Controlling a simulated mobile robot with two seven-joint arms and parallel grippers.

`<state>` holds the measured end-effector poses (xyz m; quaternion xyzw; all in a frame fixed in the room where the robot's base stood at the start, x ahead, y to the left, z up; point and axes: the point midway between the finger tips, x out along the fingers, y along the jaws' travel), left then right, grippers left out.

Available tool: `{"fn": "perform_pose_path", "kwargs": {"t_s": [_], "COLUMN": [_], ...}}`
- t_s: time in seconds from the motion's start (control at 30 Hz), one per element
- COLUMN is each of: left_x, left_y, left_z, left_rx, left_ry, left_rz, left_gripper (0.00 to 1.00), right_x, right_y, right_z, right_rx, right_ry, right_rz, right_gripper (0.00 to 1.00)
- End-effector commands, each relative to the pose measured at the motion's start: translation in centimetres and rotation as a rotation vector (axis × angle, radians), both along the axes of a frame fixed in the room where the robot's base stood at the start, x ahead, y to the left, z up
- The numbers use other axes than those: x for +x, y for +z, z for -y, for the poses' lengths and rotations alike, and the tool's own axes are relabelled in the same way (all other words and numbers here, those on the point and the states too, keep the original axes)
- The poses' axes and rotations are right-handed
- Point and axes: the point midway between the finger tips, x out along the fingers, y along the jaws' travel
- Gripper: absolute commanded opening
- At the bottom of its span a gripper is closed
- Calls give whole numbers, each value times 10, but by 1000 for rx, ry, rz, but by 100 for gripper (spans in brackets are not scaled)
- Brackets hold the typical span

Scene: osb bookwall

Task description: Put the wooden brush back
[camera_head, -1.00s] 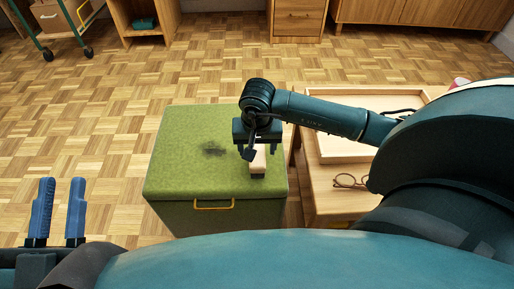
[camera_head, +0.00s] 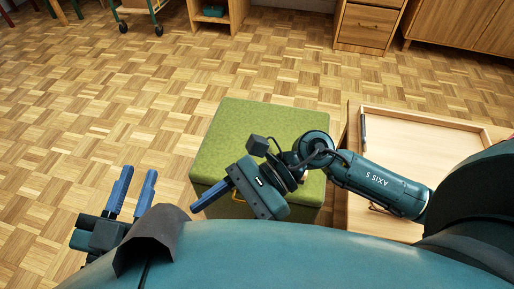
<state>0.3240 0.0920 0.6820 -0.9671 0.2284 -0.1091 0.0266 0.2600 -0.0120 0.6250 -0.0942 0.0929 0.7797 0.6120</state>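The wooden brush is not visible now. My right gripper (camera_head: 197,206) is in front of the green box (camera_head: 235,120), turned toward the left. One blue finger of it shows; whether it holds anything is hidden by its own body. My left gripper (camera_head: 138,172) is at the left over the floor, its two blue fingers apart with nothing between them.
A light wooden tray (camera_head: 478,128) with a pen (camera_head: 363,132) at its left side lies on a wooden table (camera_head: 357,212) right of the box. My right arm crosses over this table. Parquet floor (camera_head: 90,110) is clear to the left.

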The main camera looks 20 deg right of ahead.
Motion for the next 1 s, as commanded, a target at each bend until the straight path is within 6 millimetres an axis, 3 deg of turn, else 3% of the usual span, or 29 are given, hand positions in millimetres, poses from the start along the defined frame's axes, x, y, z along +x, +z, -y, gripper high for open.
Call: {"fn": "perform_pose_path", "kwargs": {"t_s": [0.03, 0.1, 0.2, 0.27, 0.33, 0.4, 0.5, 0.67, 1.0], "left_x": [0, 0, 0, 0, 0, 0, 0, 0, 0], "left_y": [0, 0, 0, 0, 0, 0, 0, 1, 1], "left_z": [0, 0, 0, 0, 0, 0, 0, 0, 0], "left_rx": [0, 0, 0, 0, 0, 0, 0, 0, -1], "left_ry": [0, 0, 0, 0, 0, 0, 0, 0, 0], "left_rz": [0, 0, 0, 1, 1, 1, 1, 1, 2], "left_gripper": [25, 25, 25, 25, 25, 25, 25, 25, 25], "right_x": [-10, -8, 14, 31, 48, 59, 64, 64, 64], "right_y": [32, 73, 111, 118, 113, 99, 77, 59, 57], "right_z": [-14, -18, -1, 16, 37, 55, 71, 80, 80], "right_rx": [167, 376, 654, 804, 958, 1087, 1219, 1311, 1315], "right_ry": [-82, -184, -286, -318, -326, -309, -262, -204, -199], "right_rz": [-246, -614, -1174, -1511, -1875, -2188, -2519, -2762, -2780], "right_gripper": [62, 62, 62, 62, 62, 62, 62, 62, 62]}}
